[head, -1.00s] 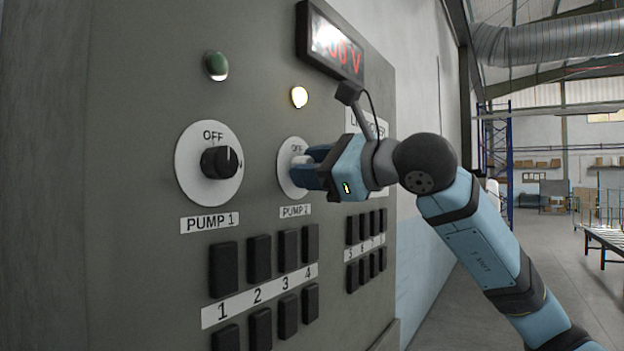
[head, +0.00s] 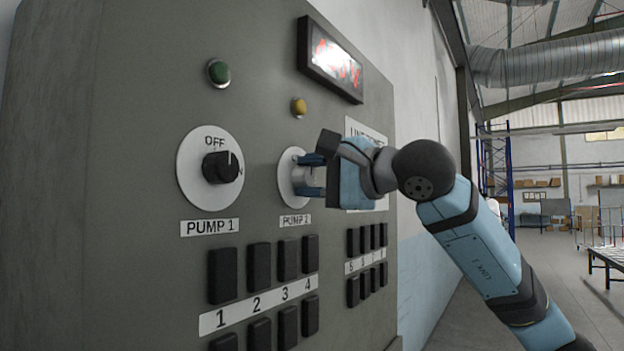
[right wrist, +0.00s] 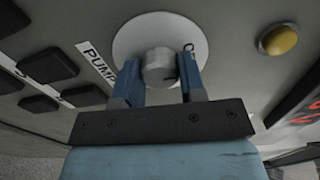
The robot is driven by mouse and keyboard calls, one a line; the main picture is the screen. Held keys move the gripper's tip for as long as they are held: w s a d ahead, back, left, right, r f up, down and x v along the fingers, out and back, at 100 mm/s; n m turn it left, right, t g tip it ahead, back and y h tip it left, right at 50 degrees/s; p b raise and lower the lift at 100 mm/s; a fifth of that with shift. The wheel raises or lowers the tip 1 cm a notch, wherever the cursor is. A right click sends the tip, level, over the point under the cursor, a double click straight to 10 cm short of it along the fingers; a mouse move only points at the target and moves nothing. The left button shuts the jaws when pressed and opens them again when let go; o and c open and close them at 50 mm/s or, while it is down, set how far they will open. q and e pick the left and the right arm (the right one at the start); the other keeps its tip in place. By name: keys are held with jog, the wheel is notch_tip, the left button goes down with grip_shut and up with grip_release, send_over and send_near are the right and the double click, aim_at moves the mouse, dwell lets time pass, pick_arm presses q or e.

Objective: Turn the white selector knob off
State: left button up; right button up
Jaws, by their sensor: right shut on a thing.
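The white selector knob (right wrist: 158,65) sits on a round white dial plate (head: 287,175) above the PUMP 2 label (head: 295,220). In the head view it is mostly hidden by my right gripper (head: 309,174). In the right wrist view the two blue fingers of that gripper (right wrist: 159,78) stand on either side of the knob, shut on it. A short dark mark shows on the knob's face, and part of the dial's lettering shows beside a finger. The amber lamp (head: 299,107) above this dial is unlit; it also shows in the right wrist view (right wrist: 279,41). My left gripper is not in view.
A black knob (head: 222,167) on the PUMP 1 dial is to the left, with a green lamp (head: 219,73) above. Several black switches (head: 259,267) lie below. A red digit display (head: 333,61) juts out above right. Open floor lies right of the panel.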

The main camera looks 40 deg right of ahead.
jog(key=shift+n, duration=0.5)
jog(key=o, duration=0.9)
jog(key=b+v, duration=0.2)
jog(key=v, duration=1.2)
jog(key=shift+w+b, duration=0.1)
jog(key=shift+b, duration=0.25)
